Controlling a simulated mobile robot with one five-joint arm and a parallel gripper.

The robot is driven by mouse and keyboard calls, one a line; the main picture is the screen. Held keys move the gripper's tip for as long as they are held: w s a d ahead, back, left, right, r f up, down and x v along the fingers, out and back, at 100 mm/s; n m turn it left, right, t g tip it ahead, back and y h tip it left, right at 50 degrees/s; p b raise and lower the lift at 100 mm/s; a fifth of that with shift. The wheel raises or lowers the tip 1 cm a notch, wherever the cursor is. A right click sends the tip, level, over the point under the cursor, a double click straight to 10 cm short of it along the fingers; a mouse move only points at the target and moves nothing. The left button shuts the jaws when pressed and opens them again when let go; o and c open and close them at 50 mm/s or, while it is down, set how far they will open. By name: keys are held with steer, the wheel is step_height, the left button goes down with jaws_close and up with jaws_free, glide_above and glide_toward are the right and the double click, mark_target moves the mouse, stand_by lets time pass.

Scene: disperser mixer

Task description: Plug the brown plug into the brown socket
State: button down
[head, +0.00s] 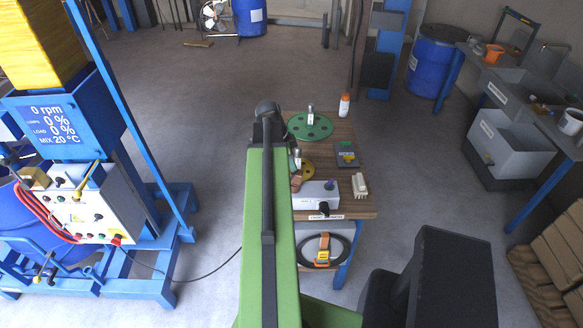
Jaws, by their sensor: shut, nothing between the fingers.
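My green arm reaches up the middle of the head view and ends in a dark joint. My gripper cannot be made out; it seems hidden behind the arm. A small brown piece (296,184) lies on the wooden table (345,207), partly behind the arm's right edge; I cannot tell whether it is the plug. On the left, the mixer's control panel (98,212) carries a tan-brown block (34,178) at its upper left corner; I cannot tell whether it is the socket. No brown plug or socket can be identified for sure.
Red cables (28,212) hang beside the panel. A black cable (205,272) crosses the floor. Floor between mixer and table is mostly clear.

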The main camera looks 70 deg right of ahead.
steer(key=shift+r+p, duration=1.6)
steer(key=shift+p, duration=0.05)
steer(key=p+v, duration=1.1)
steer(key=shift+r, duration=0.4)
steer(key=shift+a, duration=0.15)
